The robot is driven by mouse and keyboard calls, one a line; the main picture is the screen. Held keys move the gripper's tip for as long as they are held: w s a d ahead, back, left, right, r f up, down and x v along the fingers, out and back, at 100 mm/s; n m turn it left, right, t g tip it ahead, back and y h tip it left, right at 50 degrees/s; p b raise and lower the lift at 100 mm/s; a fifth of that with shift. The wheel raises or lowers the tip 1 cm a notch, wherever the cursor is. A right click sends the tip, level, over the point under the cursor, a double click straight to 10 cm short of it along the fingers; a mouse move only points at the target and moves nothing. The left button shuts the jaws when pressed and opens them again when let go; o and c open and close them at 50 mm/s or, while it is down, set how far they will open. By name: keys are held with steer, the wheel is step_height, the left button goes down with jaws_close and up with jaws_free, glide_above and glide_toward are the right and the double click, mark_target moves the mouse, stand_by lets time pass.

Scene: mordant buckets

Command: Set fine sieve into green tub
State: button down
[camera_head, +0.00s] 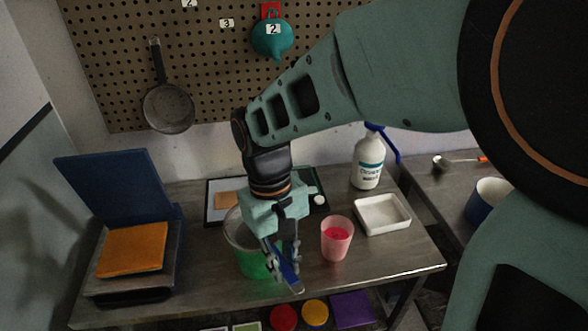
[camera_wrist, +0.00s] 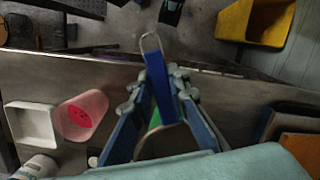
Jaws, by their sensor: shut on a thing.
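The green tub (camera_head: 252,262) stands on the table behind my gripper; its front is partly covered. A sliver of green also shows between the fingers in the wrist view (camera_wrist: 154,121). My gripper (camera_head: 281,258) points down at the tub's right side and is shut on a blue handle (camera_wrist: 160,93) with a wire loop at its end. The handle (camera_head: 289,276) slants down to the right, outside the tub. It looks like the fine sieve's handle. A pale grey round shape (camera_head: 238,229) shows at the tub's mouth; I cannot tell whether it is the sieve's bowl or how it sits.
A pink cup (camera_head: 337,240) with red contents stands close right of my gripper. Beyond it are a white tray (camera_head: 382,214) and a white spray bottle (camera_head: 368,163). A dark blue-lidded box (camera_head: 116,195) with an orange pad (camera_head: 133,250) is at left. A grey pan (camera_head: 168,108) hangs on the pegboard.

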steer(key=shift+f, duration=0.3)
steer(key=c, duration=1.8)
jaws_free()
steer(key=shift+o, duration=0.2)
step_height(320, 180, up, 12)
steer(key=w+a, duration=0.1)
steer(key=shift+w+a, duration=0.15)
steer(key=shift+w, duration=0.2)
steer(key=shift+w+f, duration=0.1)
